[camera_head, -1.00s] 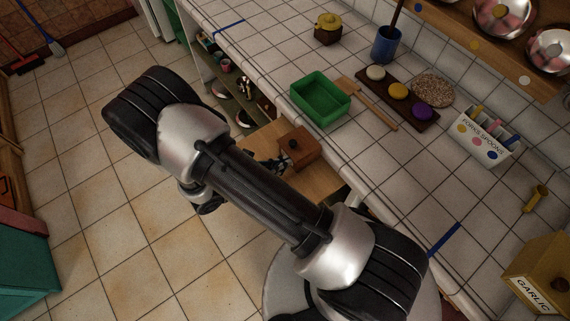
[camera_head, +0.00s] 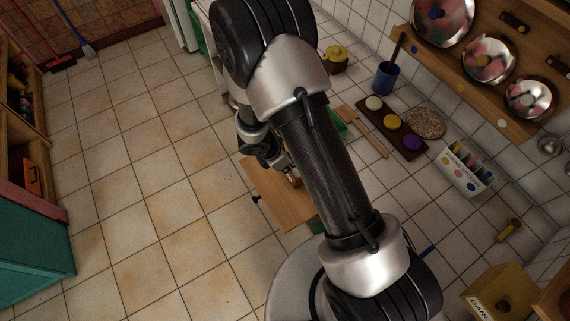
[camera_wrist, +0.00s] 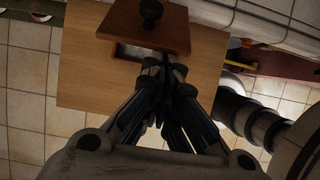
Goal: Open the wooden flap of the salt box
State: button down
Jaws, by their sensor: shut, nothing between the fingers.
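The salt box is a small reddish-brown wooden box with a flat wooden flap (camera_wrist: 140,24) and a dark round knob (camera_wrist: 150,11), at the top of the wrist view. A pale speckled strip shows under the flap's near edge; I cannot tell whether the flap is slightly raised. In the head view my arm hides nearly all of the box. My gripper (camera_wrist: 164,68) is shut and empty, its fingertips close to the box's near side, just below the flap edge. I cannot tell whether they touch. It also shows in the head view (camera_head: 281,161), partly behind my arm.
The box stands on a pale wooden board (camera_head: 283,207) jutting out below the tiled counter. A green tray (camera_head: 340,124) is mostly hidden by my arm. The counter holds a dark tray of coloured discs (camera_head: 391,125) and a blue pot (camera_head: 385,78).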

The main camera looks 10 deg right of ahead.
jog(key=d+r+y+p, duration=0.1)
jog(key=p, duration=0.2)
jog(key=w+d+r+y+p, duration=0.1)
jog(key=d+r+p, duration=0.1)
jog(key=p, duration=0.1)
jog(key=shift+d+r+g, duration=0.15)
jog(key=shift+d+g, duration=0.05)
jog(key=shift+g, duration=0.2)
jog(key=shift+w+d+r+p, duration=0.25)
jog(key=shift+d+p, duration=0.2)
jog(key=shift+d, duration=0.2)
jog(key=shift+w+d+r+p, duration=0.15)
jog(key=shift+d+r+p, duration=0.1)
jog(key=shift+d+p, duration=0.3)
jog(key=shift+w+d+r+p, duration=0.1)
jog(key=shift+w+d+p, duration=0.15)
jog(key=shift+d, duration=0.6)
jog(key=shift+w+d+r+p, duration=0.1)
jog(key=shift+w+d+p, duration=0.15)
jog(key=shift+d, duration=0.55)
jog(key=shift+r, duration=0.1)
